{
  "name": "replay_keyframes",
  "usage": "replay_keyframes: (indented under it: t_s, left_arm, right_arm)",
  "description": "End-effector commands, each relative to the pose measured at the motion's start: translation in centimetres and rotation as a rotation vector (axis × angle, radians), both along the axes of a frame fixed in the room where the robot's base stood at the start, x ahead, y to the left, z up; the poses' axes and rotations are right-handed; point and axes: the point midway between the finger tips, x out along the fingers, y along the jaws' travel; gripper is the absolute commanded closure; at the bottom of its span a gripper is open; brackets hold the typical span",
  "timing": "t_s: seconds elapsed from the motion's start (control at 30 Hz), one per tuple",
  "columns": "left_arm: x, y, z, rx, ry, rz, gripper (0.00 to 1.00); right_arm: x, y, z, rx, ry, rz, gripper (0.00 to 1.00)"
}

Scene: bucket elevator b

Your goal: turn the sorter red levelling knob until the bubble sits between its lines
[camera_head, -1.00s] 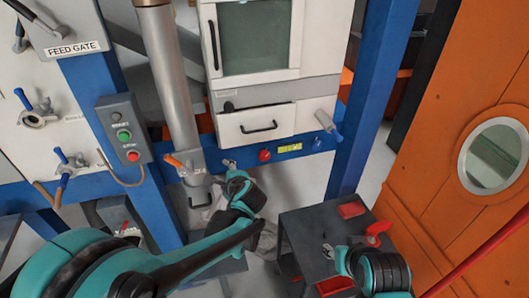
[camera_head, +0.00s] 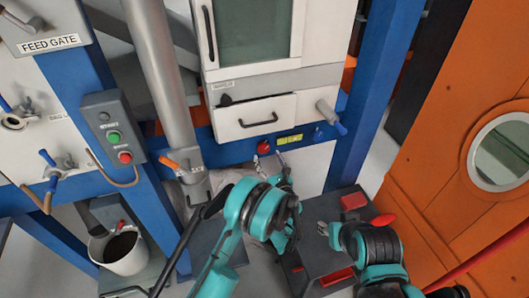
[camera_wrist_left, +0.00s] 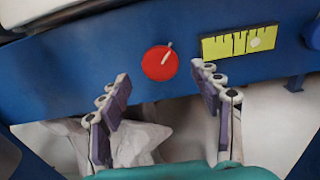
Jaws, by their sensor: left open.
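The red levelling knob (camera_head: 263,147) is on the blue beam below the sorter's white drawer; in the left wrist view (camera_wrist_left: 158,63) its white mark points up and right. The yellow-green level (camera_head: 290,139) is just right of it. In the wrist view the level (camera_wrist_left: 222,46) has dark lines and a pale bubble (camera_wrist_left: 256,43) toward its right end. My left gripper (camera_wrist_left: 162,92) is open and empty, its fingertips just below the knob and spread to either side, apparently apart from it. My right gripper (camera_head: 325,229) is small and partly unclear over the dark cabinet.
A silver chute pipe (camera_head: 165,80) with an orange handle stands left of the knob. A dark cabinet (camera_head: 335,262) with red parts stands below right. A bucket (camera_head: 122,250) stands at lower left.

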Motion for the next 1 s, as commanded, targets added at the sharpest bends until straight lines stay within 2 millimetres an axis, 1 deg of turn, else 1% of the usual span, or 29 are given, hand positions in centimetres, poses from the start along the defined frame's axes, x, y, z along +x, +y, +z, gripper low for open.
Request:
replay_keyframes:
  t_s: [0.03,0.1,0.23,0.37,0.6,0.67,0.7,0.8,1.0]
  left_arm:
    - [0.9,0.4,-0.2,-0.001,0.0,0.001,0.36]
    - [1.9,0.7,-0.2,-0.001,0.001,0.002,0.36]
    - [3.3,1.1,-0.1,-0.002,0.0,0.0,0.36]
    - [3.9,1.3,0.0,-0.003,0.0,0.0,0.36]
    - [4.0,1.3,0.0,-0.003,0.0,0.0,0.36]
    - [4.0,1.3,0.0,-0.003,0.0,0.0,0.51]
    - [4.0,1.3,0.0,-0.003,0.0,0.0,0.62]
    - [4.0,1.3,0.0,-0.003,0.0,0.0,0.85]
    - [4.0,1.3,0.0,-0.008,-0.002,0.0,0.85]
  right_arm:
    - [0.0,0.0,-0.4,0.0,0.0,0.0,0.6]
    - [0.0,0.0,-0.7,0.0,0.0,0.0,0.6]
    - [0.0,0.0,-1.0,0.0,0.0,0.0,0.6]
    - [0.0,0.0,-1.1,0.0,0.0,0.0,0.6]
    - [0.0,0.0,-1.1,0.0,0.0,0.0,0.6]
    - [0.0,0.0,-1.1,0.0,0.0,0.0,0.6]
    - [0.0,0.0,-1.1,0.0,0.0,0.0,0.6]
    - [0.0,0.0,-1.1,0.0,0.0,0.0,0.6]
    - [0.0,0.0,-1.1,0.0,0.0,0.0,0.6]
